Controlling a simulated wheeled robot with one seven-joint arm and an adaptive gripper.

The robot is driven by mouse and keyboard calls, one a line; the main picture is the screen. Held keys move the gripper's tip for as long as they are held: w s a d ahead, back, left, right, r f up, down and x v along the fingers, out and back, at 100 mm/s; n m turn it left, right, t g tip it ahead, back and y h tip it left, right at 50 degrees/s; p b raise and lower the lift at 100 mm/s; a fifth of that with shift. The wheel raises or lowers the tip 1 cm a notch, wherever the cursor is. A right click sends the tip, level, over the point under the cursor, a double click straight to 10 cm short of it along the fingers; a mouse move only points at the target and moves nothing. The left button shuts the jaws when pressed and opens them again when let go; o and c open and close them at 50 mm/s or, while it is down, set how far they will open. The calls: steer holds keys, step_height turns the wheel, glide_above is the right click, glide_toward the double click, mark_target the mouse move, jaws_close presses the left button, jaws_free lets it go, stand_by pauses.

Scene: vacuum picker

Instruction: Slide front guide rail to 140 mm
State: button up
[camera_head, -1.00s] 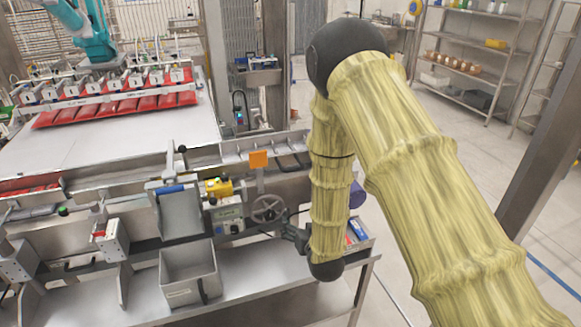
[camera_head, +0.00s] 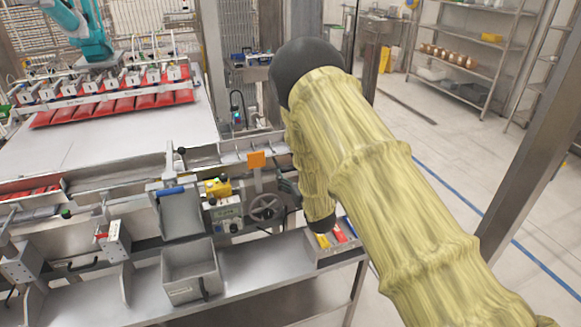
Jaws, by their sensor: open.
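My gripper (camera_head: 287,189) shows as dark fingers just right of the handwheel, partly hidden behind my yellow-sleeved arm. It is open, and I see nothing between its fingers. A long metal rail (camera_head: 115,176) runs along the front edge of the white conveyor table; I cannot tell for sure that it is the front guide rail. An orange tag (camera_head: 256,160) stands near its right part. The spoked grey handwheel (camera_head: 266,207) is below the tag, beside a grey control box (camera_head: 226,213). No millimetre scale is readable.
A yellow device (camera_head: 218,187) sits above the control box. A grey bin (camera_head: 190,272) stands on the lower shelf (camera_head: 250,290). A tray (camera_head: 338,240) with red and yellow items is at the shelf's right end. A metal post (camera_head: 525,150) stands right; floor between is clear.

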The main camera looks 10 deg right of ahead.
steer(key=shift+w+a+p, duration=0.15)
steer(key=shift+w+p, duration=0.05)
steer(key=shift+w, duration=0.55)
steer(key=shift+w+a+p, duration=0.15)
steer(key=shift+w, duration=0.55)
